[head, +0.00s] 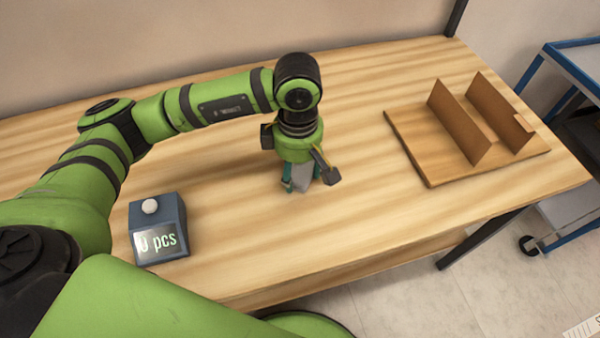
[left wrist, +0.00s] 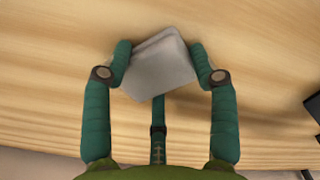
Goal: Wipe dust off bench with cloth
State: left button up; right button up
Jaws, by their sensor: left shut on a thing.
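The wooden bench (head: 390,210) fills the middle of the head view. My left gripper (head: 301,186) points down at the middle of the bench top. It is shut on a light grey folded cloth (head: 302,178). In the left wrist view the cloth (left wrist: 158,65) sits between the two green fingers of my left gripper (left wrist: 160,68), against the wood. I cannot tell whether the cloth touches the bench top. I make out no clear dust on the wood. My right gripper is not in view.
A dark counter box (head: 158,228) reading "0 pcs" stands at the front left of the bench. A wooden tray with upright dividers (head: 430,180) sits at the right. A blue cart (head: 560,58) stands beyond the right edge.

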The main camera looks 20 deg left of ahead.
pick_arm(q)
jog(key=shift+w+a+f, duration=0.1)
jog(key=shift+w+a, duration=0.15)
jog(key=shift+w, duration=0.1)
jog(key=shift+w+a+r+p, duration=0.15)
jog(key=shift+w+r+p, duration=0.1)
jog(key=shift+r, duration=0.35)
jog(key=shift+w+a+r+p, duration=0.1)
jog(key=shift+w+r, duration=0.1)
jog(key=shift+r, duration=0.4)
jog(key=shift+s+d+r+p, duration=0.1)
jog(key=shift+s+r+p, duration=0.15)
jog(key=shift+r, duration=0.35)
jog(key=shift+s+d+r+p, duration=0.15)
jog(key=shift+r+p, duration=0.1)
jog(key=shift+r, duration=0.3)
jog(key=shift+w+a+r+p, duration=0.15)
jog(key=shift+r+p, duration=0.2)
jog(key=shift+r, duration=0.3)
jog(key=shift+r+p, duration=0.45)
jog(key=shift+r, duration=0.7)
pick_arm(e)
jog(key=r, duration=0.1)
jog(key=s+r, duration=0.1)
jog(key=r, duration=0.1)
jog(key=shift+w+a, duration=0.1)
